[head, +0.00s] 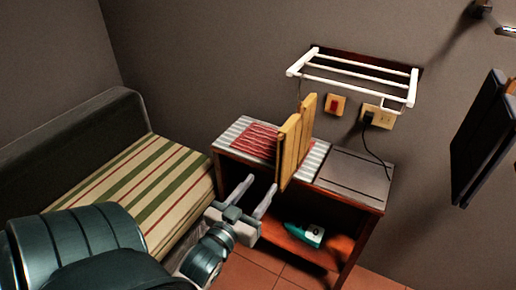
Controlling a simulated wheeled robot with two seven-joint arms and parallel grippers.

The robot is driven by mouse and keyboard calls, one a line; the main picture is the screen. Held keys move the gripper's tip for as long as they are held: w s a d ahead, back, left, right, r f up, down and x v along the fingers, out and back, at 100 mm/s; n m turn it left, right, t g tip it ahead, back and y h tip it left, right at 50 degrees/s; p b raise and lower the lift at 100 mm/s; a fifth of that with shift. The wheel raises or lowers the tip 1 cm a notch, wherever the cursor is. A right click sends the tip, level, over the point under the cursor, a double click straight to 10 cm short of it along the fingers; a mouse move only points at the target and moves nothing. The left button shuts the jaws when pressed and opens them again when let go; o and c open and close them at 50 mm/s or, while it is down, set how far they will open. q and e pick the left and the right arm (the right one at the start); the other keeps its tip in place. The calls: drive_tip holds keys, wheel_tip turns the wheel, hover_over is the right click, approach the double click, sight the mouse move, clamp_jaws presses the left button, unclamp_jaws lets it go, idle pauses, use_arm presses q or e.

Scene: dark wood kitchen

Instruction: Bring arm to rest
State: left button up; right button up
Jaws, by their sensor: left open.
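My left gripper (252,196) is open, with its two grey fingers apart and nothing between them. It is in front of the open side of a small wooden cabinet (345,189). My left arm (75,245) comes in from the lower left, across the corner of a striped bench. The fingertips are close to the cabinet's top front edge; I cannot tell whether they touch it. My right gripper is not in view.
A wooden board (294,148) stands upright on the cabinet near a red striped cloth (254,139). A green-and-white bottle (305,234) lies on the lower shelf. A white rack (352,78) hangs above. The striped bench (150,185) stands left; tiled floor (270,272) shows below.

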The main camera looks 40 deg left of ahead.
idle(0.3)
use_arm(q)
drive_tip(key=d+f+m+g+h, duration=0.1)
drive_tip(key=d+f+g+h, duration=0.15)
drive_tip(key=f, duration=1.35)
drive_tip(key=d+f+m+g+h, duration=0.1)
drive_tip(key=d+f+g, duration=0.2)
drive_tip(key=f, duration=1.3)
drive_tip(key=s+d+f+g, duration=0.2)
drive_tip(key=s+f, duration=0.3)
drive_tip(key=f, duration=0.4)
drive_tip(key=s+d+f+g, duration=0.2)
drive_tip(key=s+f, duration=0.2)
drive_tip(key=f, duration=0.6)
drive_tip(key=s+f+m+g, duration=0.1)
drive_tip(key=s+f+g, duration=0.1)
drive_tip(key=s+f, duration=0.3)
drive_tip(key=s+d+f+m+g, duration=0.1)
drive_tip(key=s+f, duration=0.5)
drive_tip(key=s, duration=0.8)
drive_tip(key=s+f+m+g, duration=0.1)
drive_tip(key=s+f+g, duration=0.3)
drive_tip(key=s, duration=0.5)
wheel_tip(320, 180, down, 2)
drive_tip(key=shift+s+d+f+h, duration=0.15)
drive_tip(key=shift+s+h, duration=0.15)
drive_tip(key=shift+h, duration=0.15)
drive_tip(key=shift+w, duration=0.1)
